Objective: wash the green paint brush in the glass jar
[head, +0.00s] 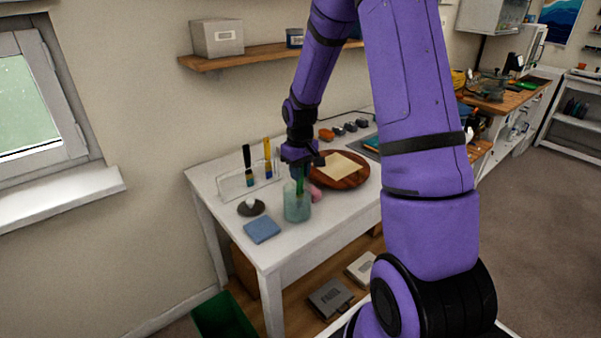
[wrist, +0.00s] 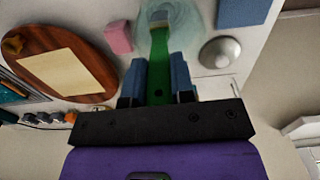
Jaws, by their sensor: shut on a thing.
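My gripper (head: 299,160) is above the white table, right over the glass jar (head: 297,208). It is shut on the handle of the green paint brush (head: 300,181), which points down into the jar. In the wrist view the green brush (wrist: 159,62) runs from between the blue fingertips (wrist: 157,80) into the mouth of the jar (wrist: 185,22). The jar looks pale blue-green and stands upright near the table's front. The brush tip is inside the jar's outline; its exact depth is hard to tell.
A clear rack (head: 236,187) with a black-handled and a yellow-handled brush stands left of the jar. A pink block (wrist: 118,38) and a round wooden board (head: 352,181) sit to the right.

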